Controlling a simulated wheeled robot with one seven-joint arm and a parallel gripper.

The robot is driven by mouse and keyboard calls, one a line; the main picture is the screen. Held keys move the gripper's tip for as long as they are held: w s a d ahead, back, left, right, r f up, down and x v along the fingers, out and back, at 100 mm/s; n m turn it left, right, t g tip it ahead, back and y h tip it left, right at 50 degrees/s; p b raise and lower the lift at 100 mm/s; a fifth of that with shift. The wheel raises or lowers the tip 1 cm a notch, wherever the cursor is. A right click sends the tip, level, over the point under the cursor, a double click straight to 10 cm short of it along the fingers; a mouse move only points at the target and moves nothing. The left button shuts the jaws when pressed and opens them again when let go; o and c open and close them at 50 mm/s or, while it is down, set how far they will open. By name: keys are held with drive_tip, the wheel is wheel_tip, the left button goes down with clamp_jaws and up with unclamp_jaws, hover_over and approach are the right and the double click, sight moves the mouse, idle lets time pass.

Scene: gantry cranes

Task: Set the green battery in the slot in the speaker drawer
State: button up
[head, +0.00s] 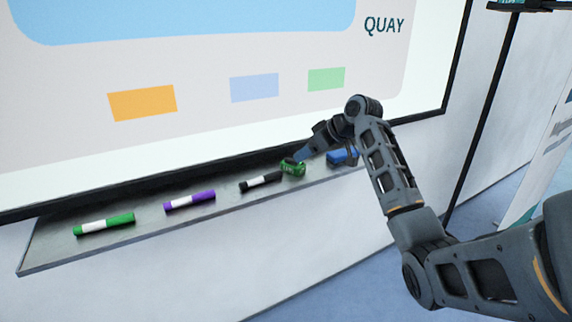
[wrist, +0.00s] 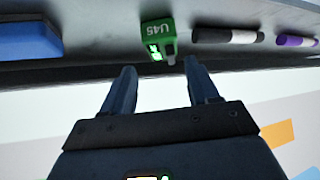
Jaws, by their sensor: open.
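The green battery (head: 293,168) lies on the grey ledge under the whiteboard, between a black marker and a blue block. In the wrist view the green battery (wrist: 155,30) shows a "U45" label and a lit green display. My gripper (wrist: 160,64) is open, its two fingers pointing at the battery with nothing held between them. In the head view my gripper (head: 297,157) is right beside the battery, partly covering it. I cannot tell whether a finger touches it. The speaker drawer and its slot are not in view.
On the ledge (head: 140,240) lie a green marker (head: 104,224), a purple marker (head: 190,200), a black marker (head: 261,181) and a blue block (head: 342,157). The whiteboard (head: 215,130) rises right behind the ledge. Blue floor (head: 350,285) is open below.

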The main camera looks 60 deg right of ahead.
drive_tip(key=shift+w+r+p+x, duration=0.15)
drive_tip(key=shift+p+x, duration=0.25)
drive_tip(key=shift+x, duration=1.3)
drive_tip(key=shift+w+r+p+x, duration=0.15)
drive_tip(key=shift+p+x, duration=0.25)
drive_tip(key=shift+x, duration=1.3)
drive_tip(key=shift+a, duration=0.1)
drive_tip(key=c, duration=1)
drive_tip(key=shift+r, duration=0.5)
clamp_jaws()
wheel_tip(320, 180, up, 3)
drive_tip(key=shift+f+b, duration=0.25)
drive_tip(key=shift+b, duration=0.3)
drive_tip(key=s+d+r+b, duration=0.2)
drive_tip(key=s+d+r, duration=0.4)
drive_tip(key=d, duration=0.4)
drive_tip(key=shift+r+b, duration=0.35)
drive_tip(key=shift+r, duration=0.4)
